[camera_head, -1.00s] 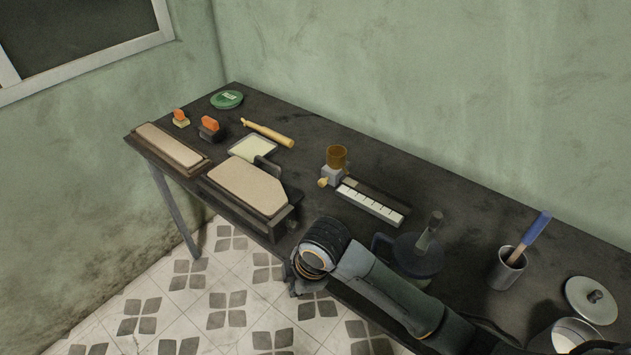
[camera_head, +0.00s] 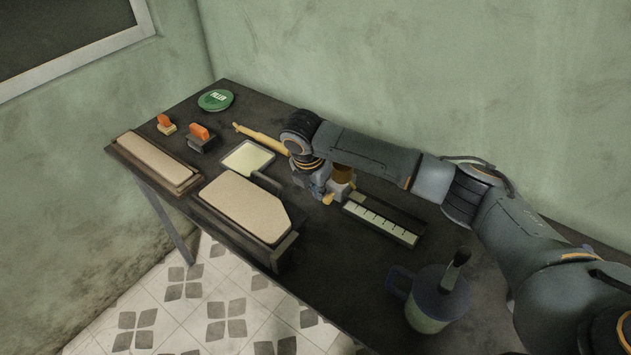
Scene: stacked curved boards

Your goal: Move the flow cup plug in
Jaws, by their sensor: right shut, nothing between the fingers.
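The flow cup (camera_head: 343,174) is an amber cup on a pale block, standing near the middle of the table, partly hidden by my right arm. A small wooden plug (camera_head: 328,199) sticks out at the block's lower left side. My right gripper (camera_head: 319,192) is shut and empty, pointing down right beside the plug. I cannot tell whether its fingers touch the plug. My left gripper is not in view.
A ruled strip (camera_head: 382,222) in a dark tray lies just right of the cup. Boards (camera_head: 245,208), a pale square tray (camera_head: 247,157) and a wooden tool (camera_head: 262,138) lie to the left.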

